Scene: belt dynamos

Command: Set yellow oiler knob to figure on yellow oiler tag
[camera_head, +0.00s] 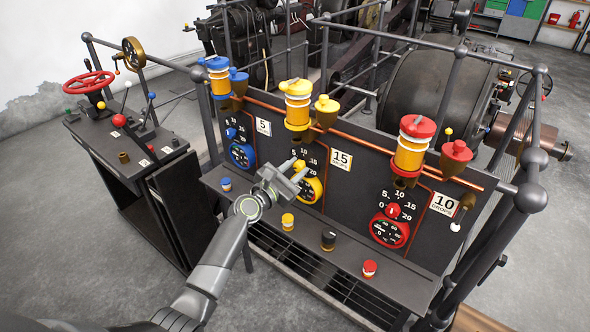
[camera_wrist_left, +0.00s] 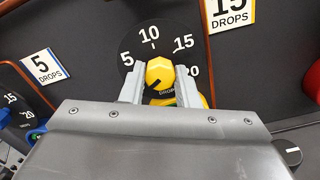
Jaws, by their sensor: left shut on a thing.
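The yellow oiler knob (camera_wrist_left: 160,72) sits on a black dial (camera_wrist_left: 133,46) marked 5, 10, 15 and 20. My left gripper (camera_head: 297,168) is shut on this knob, one finger on each side, as the left wrist view (camera_wrist_left: 160,75) shows. A short dark mark shows on the knob's lower left; which figure the knob is set to I cannot tell. The yellow oiler tag (camera_head: 341,160) to the right of the dial reads 15 DROPS. A yellow ring gauge (camera_head: 310,190) lies just below the knob, partly hidden by the gripper. My right gripper is not in view.
The blue oiler tag (camera_head: 264,127) reads 5 and the red oiler tag (camera_head: 444,204) reads 10. A red knob (camera_head: 393,211) is at the right. Small blue, yellow, black and red-topped pieces stand on the ledge (camera_head: 350,257). A lever console (camera_head: 125,140) stands at the left.

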